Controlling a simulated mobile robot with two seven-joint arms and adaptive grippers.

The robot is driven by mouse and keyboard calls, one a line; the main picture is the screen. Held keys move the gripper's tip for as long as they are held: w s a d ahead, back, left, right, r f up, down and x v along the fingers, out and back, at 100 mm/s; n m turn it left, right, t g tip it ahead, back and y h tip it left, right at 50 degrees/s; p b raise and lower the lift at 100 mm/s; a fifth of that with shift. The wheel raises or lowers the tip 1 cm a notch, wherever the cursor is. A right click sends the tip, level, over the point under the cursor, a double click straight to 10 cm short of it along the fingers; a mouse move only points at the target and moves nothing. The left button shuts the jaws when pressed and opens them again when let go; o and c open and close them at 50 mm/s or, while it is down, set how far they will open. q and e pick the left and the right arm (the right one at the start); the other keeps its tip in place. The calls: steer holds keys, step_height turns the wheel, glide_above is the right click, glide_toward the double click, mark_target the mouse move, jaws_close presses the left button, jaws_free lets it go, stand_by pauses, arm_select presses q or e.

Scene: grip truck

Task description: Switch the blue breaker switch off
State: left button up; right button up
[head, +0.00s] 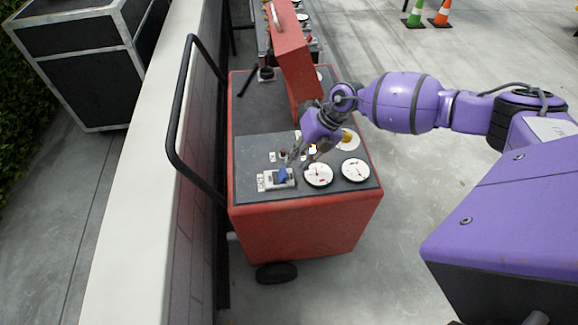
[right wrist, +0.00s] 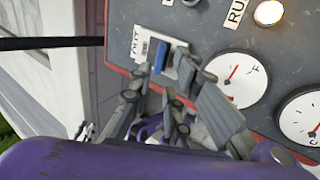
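The blue breaker switch (head: 283,175) sits in a pale housing at the front left of the grey top panel (head: 250,150) on a red cart. In the right wrist view the blue switch (right wrist: 159,56) is near the top middle, just beyond my fingertips. My right gripper (head: 294,154) is above the panel, just behind the switch; it also shows in the right wrist view (right wrist: 165,78). Its fingers are apart with nothing between them that I can see. I cannot tell whether a fingertip touches the switch housing. My left gripper is out of view.
Two white gauges (head: 318,174) (head: 355,169) lie right of the switch. A lit button (right wrist: 268,13) is beside a RUN label. A raised red panel (head: 294,60) stands behind. A black handle rail (head: 172,115) and a wall (head: 130,190) are on the left.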

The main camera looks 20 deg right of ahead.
steer(key=v, duration=0.6)
steer(key=shift+r, duration=0.2)
steer(key=shift+d, duration=0.1)
steer(key=w+a+r+m+t+y, duration=0.25)
steer(key=a+r+m+t, duration=0.2)
steer(key=a, duration=0.35)
steer(key=w+a+r+m+t+y, duration=0.2)
steer(key=a+r+m+t+y, duration=0.25)
steer(key=a, duration=0.45)
steer(key=s+d+f+m+t+h+p, duration=0.1)
steer(key=s+d+f+m+h, duration=0.2)
steer(key=s+f+m+h, duration=0.35)
steer(key=s+d+f+m+t+h+p, duration=0.1)
steer(key=s+d+f+m+h, duration=0.2)
steer(key=s+f+m, duration=0.65)
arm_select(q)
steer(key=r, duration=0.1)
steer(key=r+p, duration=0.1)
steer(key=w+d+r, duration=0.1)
arm_select(e)
steer(key=s+d+f+m+g+h, duration=0.1)
steer(key=s+f+m+g, duration=0.1)
steer(key=s, duration=0.8)
steer(key=s+d+f+m+g+h, duration=0.1)
steer(key=s+f+m, duration=0.4)
steer(key=s, duration=0.6)
step_height(320, 180, down, 2)
steer(key=shift+d+g+h, duration=0.35)
steer(key=shift+d+g, duration=0.15)
steer(key=shift+d, duration=0.2)
